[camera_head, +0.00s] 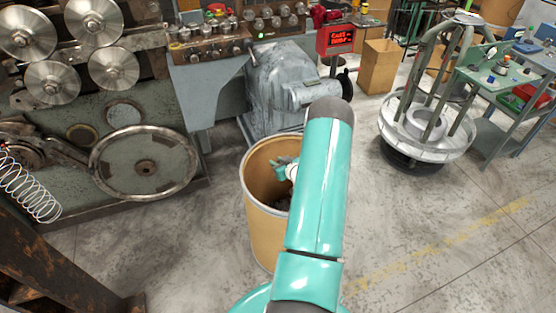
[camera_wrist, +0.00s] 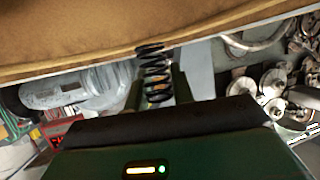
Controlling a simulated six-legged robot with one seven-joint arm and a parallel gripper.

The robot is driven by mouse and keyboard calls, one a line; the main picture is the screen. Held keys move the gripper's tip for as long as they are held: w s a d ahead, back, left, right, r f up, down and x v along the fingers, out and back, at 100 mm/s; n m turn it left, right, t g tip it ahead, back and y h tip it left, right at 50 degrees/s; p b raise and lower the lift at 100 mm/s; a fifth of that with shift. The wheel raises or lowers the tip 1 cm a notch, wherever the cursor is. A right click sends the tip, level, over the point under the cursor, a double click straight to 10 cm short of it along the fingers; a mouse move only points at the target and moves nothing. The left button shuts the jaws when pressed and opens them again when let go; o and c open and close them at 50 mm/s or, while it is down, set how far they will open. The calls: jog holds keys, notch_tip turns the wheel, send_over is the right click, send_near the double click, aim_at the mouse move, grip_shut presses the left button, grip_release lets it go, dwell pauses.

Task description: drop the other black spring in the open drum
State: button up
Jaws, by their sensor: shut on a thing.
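The open drum (camera_head: 262,232), a tan fibre barrel without a lid, stands on the floor in the middle of the head view. My gripper (camera_head: 282,163) is over its mouth, partly hidden by my arm. In the wrist view a black spring (camera_wrist: 156,76) is held between my two fingers, its coils showing and its far end overlapping the brown drum wall (camera_wrist: 80,35). Dark things (camera_head: 284,203) lie inside the drum; I cannot tell exactly what they are. The right part of the drum is hidden behind my arm.
The coiling machine (camera_head: 60,125), with rollers and a handwheel (camera_head: 146,165), stands at the left. A grey motor housing (camera_head: 290,85) is close behind the drum. A wire decoiler (camera_head: 425,130) stands at the right. The floor at front right is clear.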

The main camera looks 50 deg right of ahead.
jog(key=o, duration=1.1)
jog(key=shift+c, duration=0.2)
jog(key=v, duration=1.3)
jog(key=shift+s+r, duration=0.2)
jog(key=shift+s, duration=0.15)
jog(key=shift+a, duration=0.15)
